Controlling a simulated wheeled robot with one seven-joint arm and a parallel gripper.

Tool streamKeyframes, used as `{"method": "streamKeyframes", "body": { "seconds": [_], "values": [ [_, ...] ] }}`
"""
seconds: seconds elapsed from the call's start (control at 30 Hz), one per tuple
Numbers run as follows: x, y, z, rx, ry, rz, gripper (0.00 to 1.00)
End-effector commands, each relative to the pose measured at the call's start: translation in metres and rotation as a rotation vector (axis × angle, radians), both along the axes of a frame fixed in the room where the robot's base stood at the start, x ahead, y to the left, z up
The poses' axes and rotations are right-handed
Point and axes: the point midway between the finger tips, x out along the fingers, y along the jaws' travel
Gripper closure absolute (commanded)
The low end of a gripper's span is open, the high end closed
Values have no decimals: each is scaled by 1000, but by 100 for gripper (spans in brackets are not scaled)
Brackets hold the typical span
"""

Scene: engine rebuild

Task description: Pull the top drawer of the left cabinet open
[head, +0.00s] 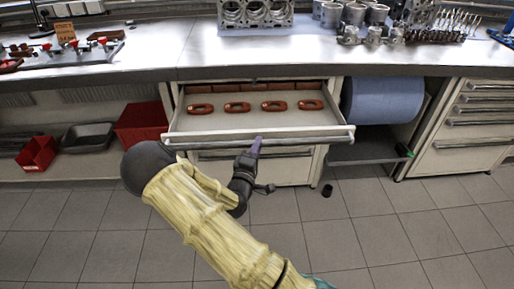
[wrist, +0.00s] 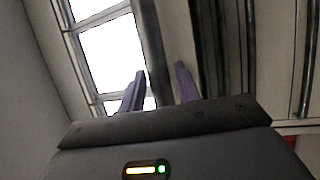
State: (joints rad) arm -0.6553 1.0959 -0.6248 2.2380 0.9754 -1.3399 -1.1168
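The top drawer (head: 240,123) of the cabinet under the bench stands pulled well out in the head view. Several orange-red link-shaped parts (head: 237,107) lie in it. Its grey handle bar (head: 300,139) runs along the front. My gripper (head: 257,146) is at the middle of this bar, with a purple finger up against it. In the wrist view the two purple fingers (wrist: 160,87) are apart, with a dark strip and a pale strip of the drawer front between them. Whether they press on the bar is not clear.
The metal bench top (head: 200,60) carries an engine block (head: 255,12) and several other parts. A blue drum (head: 383,99) sits to the right and a second drawer cabinet (head: 465,135) beyond it. Red bins (head: 38,152) stand on the left shelf.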

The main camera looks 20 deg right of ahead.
Motion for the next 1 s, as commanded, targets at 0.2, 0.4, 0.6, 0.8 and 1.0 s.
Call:
{"method": "streamKeyframes", "body": {
  "seconds": [0.2,0.4,0.6,0.8,1.0],
  "values": [
    [0,-1,1,-1,-2,-2,68],
    [-8,6,-1,-1,0,-1,68],
    [-32,27,-7,-1,1,1,68],
    [-63,53,-14,-1,2,4,68],
    [-94,78,-21,-2,1,7,68]
  ]
}}
